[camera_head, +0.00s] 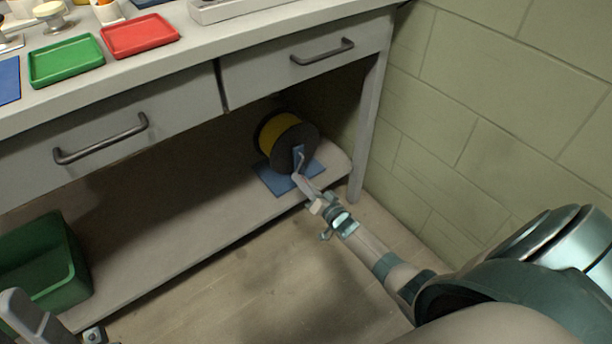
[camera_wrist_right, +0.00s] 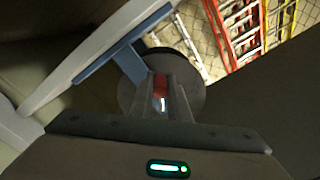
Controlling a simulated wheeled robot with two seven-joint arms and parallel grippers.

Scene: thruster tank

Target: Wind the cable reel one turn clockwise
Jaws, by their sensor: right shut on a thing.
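The cable reel (camera_head: 283,137), a yellow drum between dark round flanges, sits on a blue stand (camera_head: 270,179) on the lower shelf under the bench. Its crank is on the near flange and is mostly covered by my right gripper (camera_head: 302,182). In the right wrist view, the right gripper (camera_wrist_right: 165,98) is shut on the red crank handle (camera_wrist_right: 160,84), with the dark reel flange (camera_wrist_right: 190,97) just beyond. Part of my left gripper (camera_head: 50,320) shows at the bottom left corner of the head view, cut off, away from the reel; its opening is unclear.
A green bin (camera_head: 70,275) stands at the lower left. Drawers with dark handles hang above the reel. A bench leg (camera_head: 368,125) and a block wall (camera_head: 500,100) are close on the right.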

